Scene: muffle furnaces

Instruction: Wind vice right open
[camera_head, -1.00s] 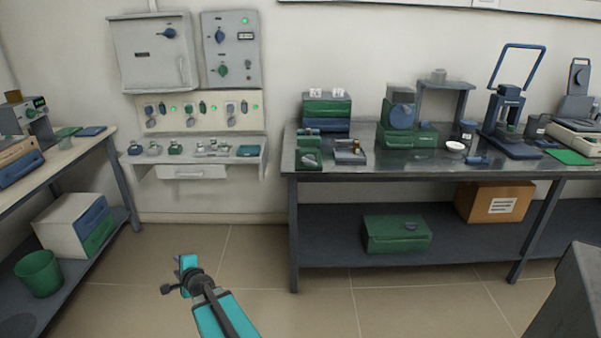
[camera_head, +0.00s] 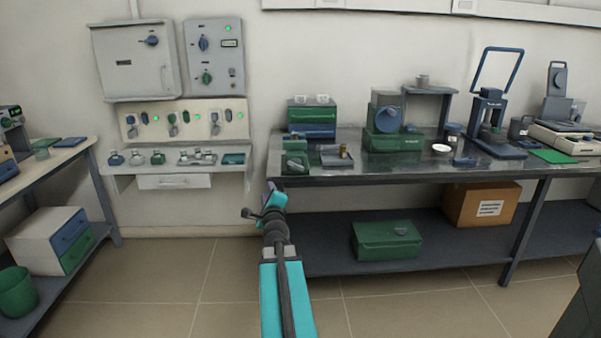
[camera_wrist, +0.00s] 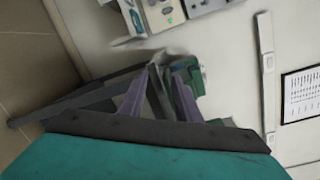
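Two small fixtures sit at the left front of the steel bench: a green block-like one (camera_head: 295,163) and, to its right, a grey one with a brass-coloured part (camera_head: 336,156). I cannot tell for sure which is the right vice, nor how far its jaws stand apart. My gripper (camera_head: 270,188) is in front of the bench's left front edge, below and left of both, touching neither. In the wrist view the two purple-grey fingers (camera_wrist: 163,73) are apart with nothing held between them. A green object (camera_wrist: 187,78) shows beyond the fingertips, partly covered by the right finger.
The steel bench (camera_head: 400,172) also carries stacked drawers (camera_head: 311,116), a green-based machine (camera_head: 390,130) and a blue-framed press (camera_head: 490,120). A green case (camera_head: 386,240) and a cardboard box (camera_head: 480,204) are on its lower shelf. A wall shelf (camera_head: 174,182) is left. Floor in front is clear.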

